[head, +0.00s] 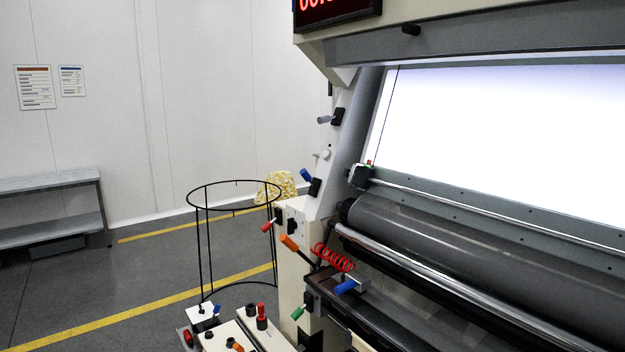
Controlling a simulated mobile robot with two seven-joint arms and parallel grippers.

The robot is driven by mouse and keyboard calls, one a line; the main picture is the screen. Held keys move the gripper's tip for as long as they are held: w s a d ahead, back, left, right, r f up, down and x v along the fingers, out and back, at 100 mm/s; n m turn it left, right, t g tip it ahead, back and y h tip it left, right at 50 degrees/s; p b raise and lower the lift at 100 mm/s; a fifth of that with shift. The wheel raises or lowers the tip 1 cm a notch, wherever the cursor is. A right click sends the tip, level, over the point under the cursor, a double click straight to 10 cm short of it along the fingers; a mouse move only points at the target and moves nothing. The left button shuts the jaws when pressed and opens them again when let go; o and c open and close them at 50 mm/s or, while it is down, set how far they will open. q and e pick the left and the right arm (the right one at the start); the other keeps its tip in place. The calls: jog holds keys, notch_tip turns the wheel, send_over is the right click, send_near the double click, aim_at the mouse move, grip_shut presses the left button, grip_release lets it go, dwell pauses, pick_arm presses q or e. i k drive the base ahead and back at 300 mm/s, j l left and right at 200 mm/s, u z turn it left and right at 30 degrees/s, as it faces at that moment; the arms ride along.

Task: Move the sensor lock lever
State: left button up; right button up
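The inspection machine's frame carries several coloured levers, and I cannot tell which is the sensor lock lever. A small sensor-like box (360,176) with red and green marks sits at the left end of the rail below the lit screen. A blue-handled lever (306,175) is on the side frame, left of that box. A grey-handled lever (325,120) is higher up. A red-handled lever (267,227) and an orange-handled lever (289,242) are lower. A green handle (298,313) and another blue handle (345,287) are near the bottom. Neither gripper shows.
A black wire hoop stand (199,250) stands left of the machine, with a yellow patterned roll (276,187) behind it. A red coiled cable (333,258) lies near the rollers (440,240). Control boxes (262,330) are at the bottom. The floor at left is open, before a grey bench (50,184).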

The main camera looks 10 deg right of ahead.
aim_at(303, 173)
jog(key=k+l, duration=0.45)
jog(key=l, duration=0.2)
jog(key=i+j+z, duration=0.1)
jog(key=z, duration=0.3)
jog(key=i+j+z, duration=0.1)
jog(key=z, duration=0.3)
jog(key=j+z, duration=0.15)
jog(key=z, duration=0.25)
jog(key=i+j+z, duration=0.1)
jog(key=j+z, duration=0.15)
jog(key=j, duration=0.2)
jog(key=i+j+z, duration=0.1)
jog(key=j+z, duration=0.2)
jog(key=j, duration=0.15)
jog(key=j+z, duration=0.3)
jog(key=j, duration=1.5)
